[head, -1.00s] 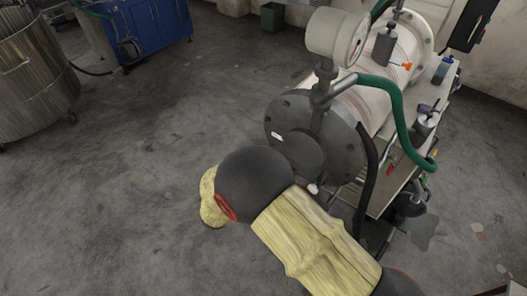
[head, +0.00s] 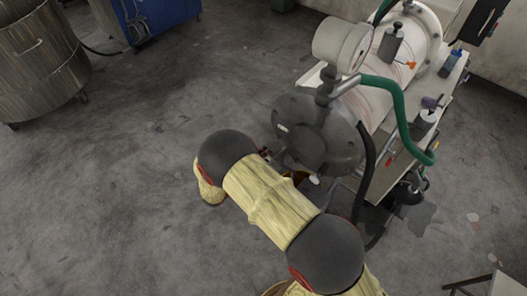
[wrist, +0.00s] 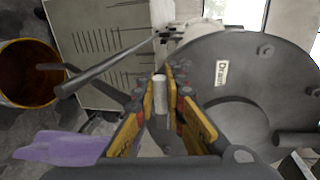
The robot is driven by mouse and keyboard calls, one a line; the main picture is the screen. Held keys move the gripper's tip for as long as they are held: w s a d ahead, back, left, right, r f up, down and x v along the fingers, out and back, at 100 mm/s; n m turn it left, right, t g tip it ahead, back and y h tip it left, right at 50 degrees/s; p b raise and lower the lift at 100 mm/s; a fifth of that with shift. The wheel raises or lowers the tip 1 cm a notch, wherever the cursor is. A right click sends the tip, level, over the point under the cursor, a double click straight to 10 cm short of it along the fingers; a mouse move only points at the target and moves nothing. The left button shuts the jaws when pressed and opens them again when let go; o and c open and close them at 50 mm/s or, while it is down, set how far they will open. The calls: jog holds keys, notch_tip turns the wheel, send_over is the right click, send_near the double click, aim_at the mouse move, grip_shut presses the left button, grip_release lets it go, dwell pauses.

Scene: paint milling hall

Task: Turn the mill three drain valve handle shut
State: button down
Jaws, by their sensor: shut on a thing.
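The mill's round dark grey end plate (head: 300,118) faces me in the head view. In the wrist view the plate (wrist: 190,70) fills the right side and carries a white label reading "Drain" (wrist: 221,73). My gripper (wrist: 161,84) is in front of the plate's left edge, its yellow-sided fingers closed on a small pale upright piece (wrist: 159,97), apparently the drain valve handle. The fingers hide part of it, and the valve body is not clearly seen. In the head view my arm hides most of the gripper.
An open yellow-rimmed bucket (wrist: 56,70) stands left in the wrist view, near a grey bar (wrist: 105,68) and purple cloth (wrist: 62,147). In the head view a green hose (head: 401,112) loops right of the plate. Floor to the left is open, before a metal vat (head: 38,65).

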jog(key=shift+f, duration=0.25)
dwell(0.3)
jog(key=c, duration=1.9)
grip_release()
jog(key=shift+a, duration=0.1)
jog(key=v, duration=1.2)
